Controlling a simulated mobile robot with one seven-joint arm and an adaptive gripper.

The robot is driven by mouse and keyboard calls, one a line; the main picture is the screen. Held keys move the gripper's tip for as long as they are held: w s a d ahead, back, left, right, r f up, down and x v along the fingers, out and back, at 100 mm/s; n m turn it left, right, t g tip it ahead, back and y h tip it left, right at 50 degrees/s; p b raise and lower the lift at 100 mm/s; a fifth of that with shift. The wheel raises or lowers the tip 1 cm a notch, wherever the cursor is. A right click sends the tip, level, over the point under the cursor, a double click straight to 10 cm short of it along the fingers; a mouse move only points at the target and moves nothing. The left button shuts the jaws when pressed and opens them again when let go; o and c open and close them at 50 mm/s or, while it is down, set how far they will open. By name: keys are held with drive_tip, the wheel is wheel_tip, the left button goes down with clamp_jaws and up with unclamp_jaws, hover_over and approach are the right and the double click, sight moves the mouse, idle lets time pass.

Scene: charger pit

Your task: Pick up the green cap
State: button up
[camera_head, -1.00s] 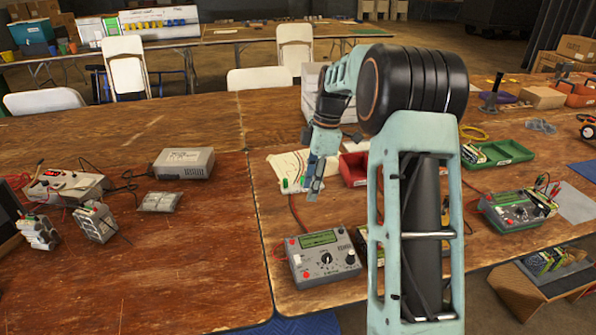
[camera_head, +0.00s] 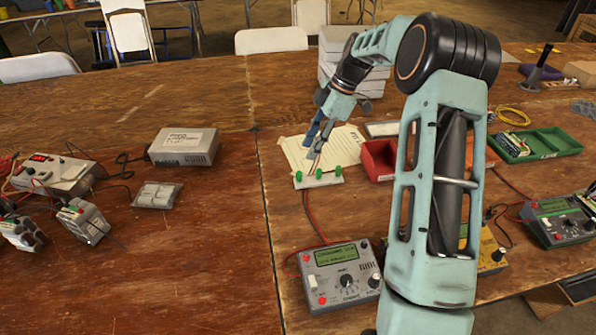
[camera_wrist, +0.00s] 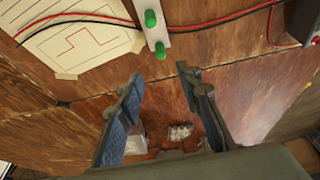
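A white strip (camera_head: 322,182) lies on the right wooden table, with three green caps in a row along it: a left cap (camera_head: 297,176), a middle cap (camera_head: 318,174) and a right cap (camera_head: 339,171). The wrist view shows two green caps, one at the top (camera_wrist: 150,18) and one lower (camera_wrist: 160,50), on the strip. My gripper (camera_head: 313,148) is open and empty above and behind the strip in the head view. In the wrist view its fingers (camera_wrist: 160,75) are spread, and both caps lie beyond the fingertips, apart from them.
A sheet with a line diagram (camera_head: 325,145) lies behind the strip. A grey meter (camera_head: 341,276) with red and black leads stands in front. A red bin (camera_head: 379,160) and a green tray (camera_head: 535,145) are to the right. The left table's front is mostly clear.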

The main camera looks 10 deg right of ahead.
sight(299, 172)
drive_tip(key=x, duration=0.8)
drive_tip(key=shift+s+f, duration=0.15)
drive_tip(key=shift+f, duration=0.2)
drive_tip(key=c, duration=0.8)
